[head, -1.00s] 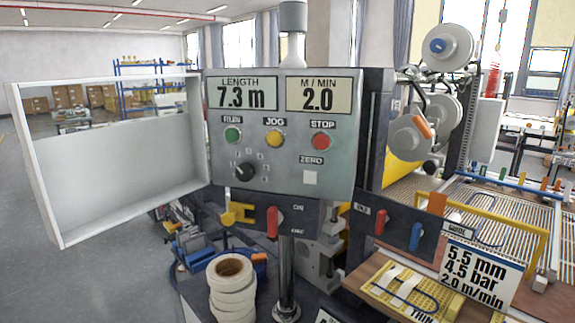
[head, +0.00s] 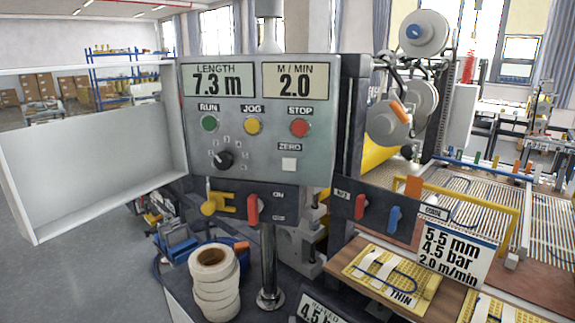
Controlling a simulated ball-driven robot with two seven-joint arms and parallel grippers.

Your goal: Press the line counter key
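The grey control panel (head: 265,168) stands upright in the middle of the head view. Its LENGTH display (head: 218,80) reads 7.3 m, and its M / MIN display (head: 295,80) reads 2.0. A small white square key (head: 289,164) sits under the label ZERO at the panel's lower right. Above it are a green RUN button (head: 209,124), a yellow JOG button (head: 253,126) and a red STOP button (head: 299,128). A black dial (head: 224,159) is at the lower left. Nothing touches the panel face. Neither of my grippers shows.
An open, pale panel door (head: 90,165) stands out to the left. Below are a red lever (head: 252,209), a yellow handle (head: 212,204) and a stack of tape rolls (head: 214,270). Rollers (head: 395,120) and a sign card (head: 455,252) are at the right. The space before the panel is clear.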

